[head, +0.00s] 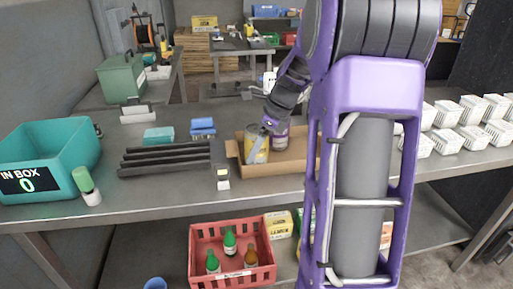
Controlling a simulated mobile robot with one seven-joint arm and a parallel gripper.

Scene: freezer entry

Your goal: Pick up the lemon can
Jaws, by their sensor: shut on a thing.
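A yellow and grey can (256,152), which looks like the lemon can, stands at the left end of an open cardboard box (275,168) on the metal table. A second can (281,138), greyish with a purple tint, is close beside it on the right. My gripper (264,132) reaches down from the upper right and is shut on the yellow can near its top. One finger crosses the can's front; the other finger is hard to make out. The can's label is too small to read, and my arm hides the box's right part.
A teal bin (48,150) marked IN BOX 0 and a green-capped bottle (87,186) are at the left. Dark bars (165,159) lie left of the box. White baskets (473,138) line the right. A red crate (232,252) with bottles sits below.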

